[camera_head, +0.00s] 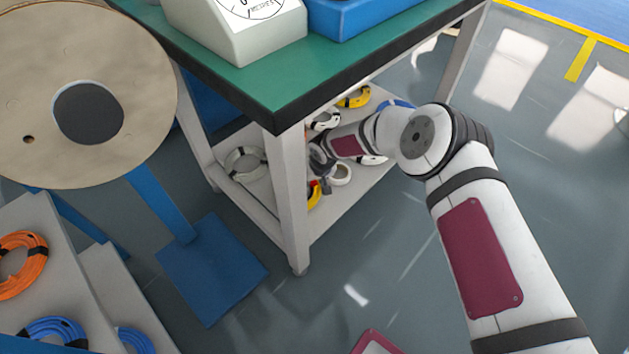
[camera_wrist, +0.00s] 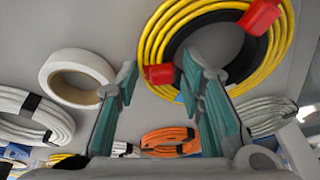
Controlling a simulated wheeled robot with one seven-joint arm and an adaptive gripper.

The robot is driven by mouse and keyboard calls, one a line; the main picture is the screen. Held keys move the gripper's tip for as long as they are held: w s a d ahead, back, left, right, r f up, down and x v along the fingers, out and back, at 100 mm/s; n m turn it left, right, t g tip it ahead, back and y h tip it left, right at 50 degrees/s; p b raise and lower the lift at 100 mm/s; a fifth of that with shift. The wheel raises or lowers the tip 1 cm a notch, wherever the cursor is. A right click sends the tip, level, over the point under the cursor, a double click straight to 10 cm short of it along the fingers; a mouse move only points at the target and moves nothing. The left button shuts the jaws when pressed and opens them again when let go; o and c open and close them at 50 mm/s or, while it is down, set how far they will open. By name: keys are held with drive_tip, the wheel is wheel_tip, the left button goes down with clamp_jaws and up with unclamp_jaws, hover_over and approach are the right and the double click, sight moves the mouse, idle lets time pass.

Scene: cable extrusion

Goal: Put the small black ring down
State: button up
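The small black ring (camera_wrist: 247,62) shows in the wrist view. It lies on the grey shelf, within the opening of a yellow cable coil (camera_wrist: 158,40) with red clips. My gripper (camera_wrist: 160,68) has its two teal-padded fingers spread apart with nothing between them. The right finger overlaps the left part of the black ring in the picture; I cannot tell whether they touch. In the head view my gripper (camera_head: 320,158) reaches over the lower shelf under the green-topped table, partly hidden. I cannot make out the black ring there.
A white tape-like ring (camera_wrist: 77,75), white coils (camera_wrist: 35,118) and an orange coil (camera_wrist: 170,140) lie nearby on the shelf. In the head view, a table leg (camera_head: 289,200) and the green tabletop (camera_head: 270,85) stand close to my arm. A large spool (camera_head: 40,100) is at left.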

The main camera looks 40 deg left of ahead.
drive_tip(key=shift+o, duration=0.2)
drive_tip(key=shift+v, duration=3.75)
